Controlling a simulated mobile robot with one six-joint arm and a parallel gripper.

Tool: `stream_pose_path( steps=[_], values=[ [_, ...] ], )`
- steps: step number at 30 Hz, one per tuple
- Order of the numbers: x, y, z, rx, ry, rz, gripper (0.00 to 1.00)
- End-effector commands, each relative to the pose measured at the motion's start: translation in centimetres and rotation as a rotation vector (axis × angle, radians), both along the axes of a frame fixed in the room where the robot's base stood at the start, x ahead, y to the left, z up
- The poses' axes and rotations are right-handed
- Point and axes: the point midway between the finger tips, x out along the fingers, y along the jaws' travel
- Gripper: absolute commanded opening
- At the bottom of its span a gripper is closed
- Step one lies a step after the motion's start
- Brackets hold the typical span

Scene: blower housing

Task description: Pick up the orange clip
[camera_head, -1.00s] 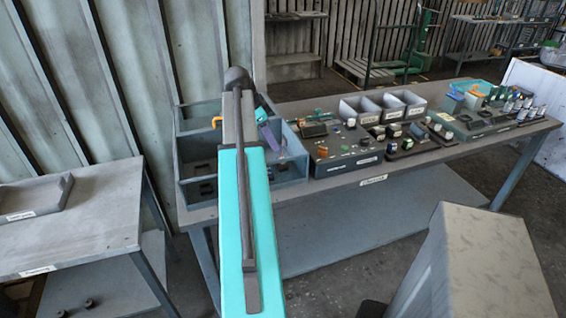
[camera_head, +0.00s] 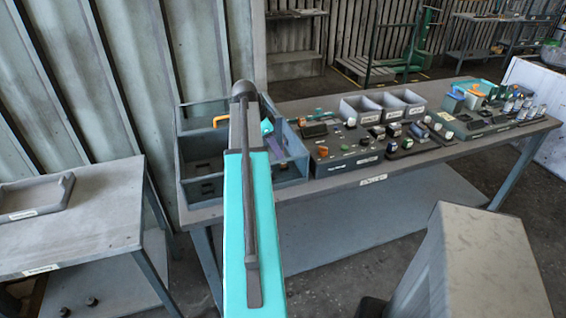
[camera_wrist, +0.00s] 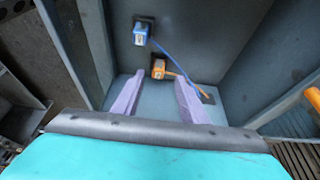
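In the head view my gripper (camera_head: 276,144) is over the right part of the bin (camera_head: 290,172), largely hidden by my arm, and the clip cannot be made out.
A blue connector (camera_wrist: 140,38) with a blue cable sits close to the clip. Bin walls (camera_wrist: 240,50) stand close around the fingers. An orange piece (camera_wrist: 313,97) shows at the right edge. Panels and grey boxes (camera_head: 360,108) fill the bench right of the bin.

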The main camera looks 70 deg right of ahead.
Motion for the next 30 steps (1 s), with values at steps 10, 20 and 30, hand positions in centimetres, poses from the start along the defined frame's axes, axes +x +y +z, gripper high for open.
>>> stream_pose_path(
  steps=[10, 20, 30],
  values=[
    [-0.9, -0.3, -2.8, 0.001, 0.001, -0.002, 0.39],
    [-1.3, -0.7, -4.1, 0.0, 0.0, -0.001, 0.39],
    [-1.3, -0.7, -4.0, -0.001, 0.0, -0.002, 0.39]
  ],
)
